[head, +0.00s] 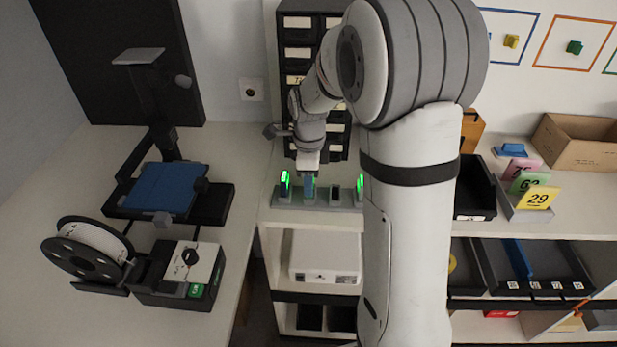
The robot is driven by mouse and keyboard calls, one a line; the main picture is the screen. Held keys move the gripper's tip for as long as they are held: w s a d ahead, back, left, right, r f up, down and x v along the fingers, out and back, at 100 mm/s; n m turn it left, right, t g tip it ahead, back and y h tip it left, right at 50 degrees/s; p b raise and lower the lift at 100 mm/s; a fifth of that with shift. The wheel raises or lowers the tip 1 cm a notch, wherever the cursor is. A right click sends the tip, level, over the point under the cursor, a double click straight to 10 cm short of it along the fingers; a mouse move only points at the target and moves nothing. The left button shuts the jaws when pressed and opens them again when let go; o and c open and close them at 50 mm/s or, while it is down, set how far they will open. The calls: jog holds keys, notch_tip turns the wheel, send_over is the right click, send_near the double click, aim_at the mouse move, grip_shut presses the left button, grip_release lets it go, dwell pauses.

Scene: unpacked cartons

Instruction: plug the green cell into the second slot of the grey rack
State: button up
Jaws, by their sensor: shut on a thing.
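The grey rack (321,202) stands on a white shelf top, left of my arm. My gripper (309,168) points down over the rack's second position from the left. It is shut on the upper end of an upright cell (309,187), which looks blue-green in this light. The cell's lower end meets the rack at the second slot; how deep it sits I cannot tell. A cell with a bright green light (284,183) stands in the leftmost slot. Another green light (360,182) shows at the right end, partly beside my arm. The third slot (335,192) looks dark and empty.
A dark drawer cabinet (300,50) stands behind the rack. A 3D printer with a blue plate (165,187) and a filament spool (90,252) are on the left table. Black bins (475,190) and number cards (538,198) lie right of my arm.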

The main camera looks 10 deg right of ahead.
jog(key=shift+f, duration=0.3)
jog(key=o, duration=1.3)
notch_tip(320, 180, up, 7)
jog(key=shift+r, duration=0.5)
jog(key=s+n+t, duration=0.1)
jog(key=s+n, duration=0.6)
jog(key=s+n+t, duration=0.1)
jog(key=s+n, duration=0.6)
jog(key=s+r+n, duration=0.1)
jog(key=s+n, duration=0.6)
jog(key=shift+s+d+n+t, duration=0.1)
jog(key=shift+s+n+t, duration=0.05)
jog(key=shift+n+t, duration=0.2)
